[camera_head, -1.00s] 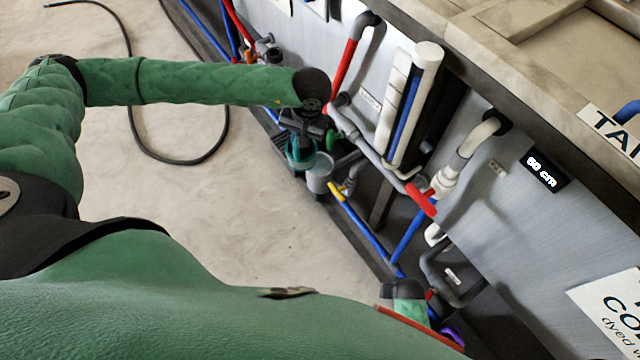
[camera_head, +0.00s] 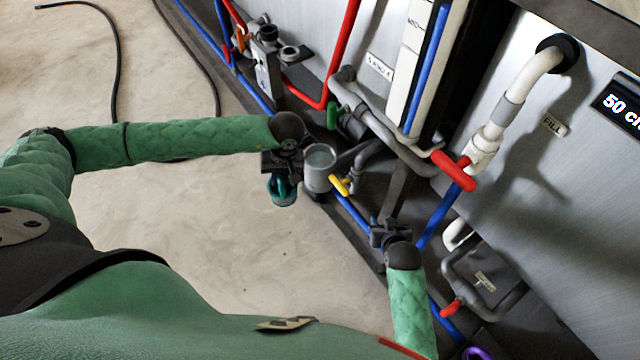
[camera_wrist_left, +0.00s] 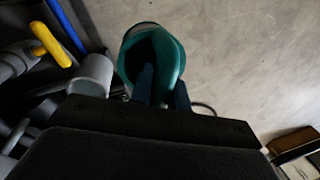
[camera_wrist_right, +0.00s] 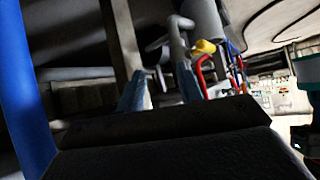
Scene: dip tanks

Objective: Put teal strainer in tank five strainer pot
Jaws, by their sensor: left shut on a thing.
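The teal strainer (camera_head: 284,192) hangs in my left gripper (camera_head: 281,176), just left of and below the grey pot in the head view. My left gripper is shut on it; its fingers show against the strainer (camera_wrist_left: 150,58) in the left wrist view. The open grey pot (camera_head: 318,170) stands by the pipework, and it also shows in the left wrist view (camera_wrist_left: 93,75), beside the strainer and apart from it. No tank number is readable now. My right gripper (camera_head: 388,232) is open and empty near the pipes; its two fingers stand apart in the right wrist view (camera_wrist_right: 160,92).
A yellow-handled valve (camera_head: 340,185) sits right beside the pot. A red-handled valve (camera_head: 454,170), a green handle (camera_head: 332,116) and blue pipe (camera_head: 437,217) run along the tank wall. A black hose (camera_head: 118,80) lies on the floor.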

